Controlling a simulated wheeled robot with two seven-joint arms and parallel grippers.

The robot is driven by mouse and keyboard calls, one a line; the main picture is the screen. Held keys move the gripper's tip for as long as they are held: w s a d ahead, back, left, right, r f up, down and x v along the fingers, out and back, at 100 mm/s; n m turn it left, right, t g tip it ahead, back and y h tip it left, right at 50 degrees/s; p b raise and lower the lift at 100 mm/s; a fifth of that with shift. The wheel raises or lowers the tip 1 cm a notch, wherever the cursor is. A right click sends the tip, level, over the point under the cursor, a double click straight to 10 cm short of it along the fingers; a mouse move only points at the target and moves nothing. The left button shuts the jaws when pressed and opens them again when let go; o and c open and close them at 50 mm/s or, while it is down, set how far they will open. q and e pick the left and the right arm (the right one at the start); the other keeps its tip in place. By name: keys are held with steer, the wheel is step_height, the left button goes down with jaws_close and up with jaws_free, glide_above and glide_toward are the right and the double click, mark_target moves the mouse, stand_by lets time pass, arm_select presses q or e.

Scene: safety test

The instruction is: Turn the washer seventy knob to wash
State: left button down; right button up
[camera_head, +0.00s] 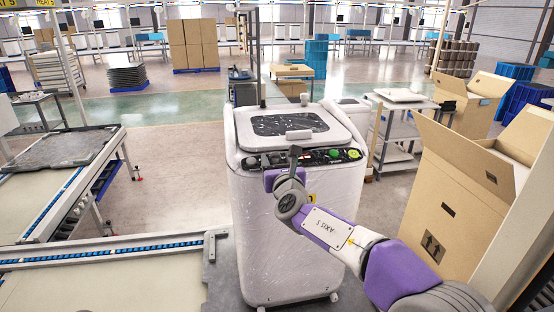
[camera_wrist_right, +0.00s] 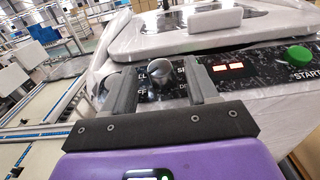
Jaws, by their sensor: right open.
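The washer (camera_head: 292,225) is a white, plastic-looking wrapped machine in the middle of the head view, with a dark-windowed lid on top and a black control panel (camera_head: 318,158). My right gripper (camera_head: 284,166) is at the left part of this panel. In the right wrist view, the grey knob (camera_wrist_right: 158,73) shows between the two open fingers of my right gripper (camera_wrist_right: 162,88). One finger is on each side of it; whether either touches it I cannot tell. Panel lettering around the knob is partly covered by the fingers. In the head view the gripper hides the knob. My left gripper is out of view.
A red display (camera_wrist_right: 228,67) and a green START button (camera_wrist_right: 299,55) lie right of the knob. A conveyor (camera_head: 110,270) is at the left. Open cardboard boxes (camera_head: 455,205) stand at the right, near my right arm. A shelf cart (camera_head: 402,125) stands behind them.

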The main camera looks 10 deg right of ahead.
steer(key=shift+w, duration=0.3)
steer(key=c, duration=1)
steer(key=shift+a+r+m+h+p, duration=0.1)
steer(key=shift+a+m+h+p, duration=0.15)
steer(key=shift+m+h+p, duration=0.8)
steer(key=shift+c, duration=0.2)
steer(key=m+g+h+p, duration=0.2)
steer(key=m+h+p, duration=0.1)
steer(key=p, duration=0.1)
steer(key=a+m+g+h+p, duration=0.1)
steer(key=m+g+h+p, duration=0.1)
steer(key=m+h+p, duration=0.1)
steer(key=m+g+h+p, duration=0.2)
steer(key=m+h+p, duration=0.2)
steer(key=p, duration=0.1)
steer(key=shift+w+a+r+g, duration=0.15)
steer(key=shift+w+r+g, duration=0.1)
steer(key=shift+w+g, duration=0.1)
steer(key=shift+w+a+f+m+g+h+p, duration=0.1)
steer(key=shift+m+g+h+p, duration=0.3)
steer(key=shift+m+g+p, duration=0.25)
steer(key=shift+w+f+m+g+h+p, duration=0.1)
steer(key=shift+m+g+h+p, duration=0.25)
steer(key=shift+m+g+p, duration=0.3)
steer(key=shift+m+g, duration=0.35)
steer(key=shift+w+r+m+g+h+p, duration=0.1)
steer(key=shift+m+g+h+p, duration=0.35)
steer(key=shift+m+g, duration=0.5)
